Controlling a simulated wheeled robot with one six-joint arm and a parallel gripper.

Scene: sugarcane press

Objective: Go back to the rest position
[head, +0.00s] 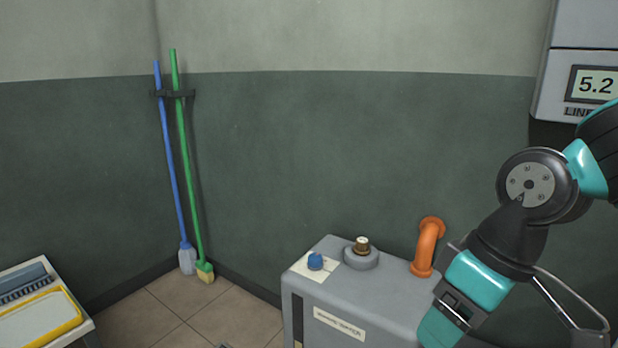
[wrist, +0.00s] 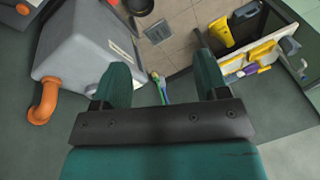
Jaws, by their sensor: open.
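My gripper (wrist: 161,75) shows in the wrist view with its two green fingers wide apart and nothing between them. Past the fingers I see tiled floor and the lower wall. In the head view my arm comes in from the right and bends down in front of the grey machine; the gripper itself does not show there.
A blue broom (head: 170,160) and a green broom (head: 186,160) hang in the wall corner. A table (head: 85,325) with a yellow-edged tray stands at lower left. A wall unit (head: 583,30) reading 5.2 is at upper right. A yellow container (wrist: 221,32) shows in the wrist view. Floor is open between machine and table.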

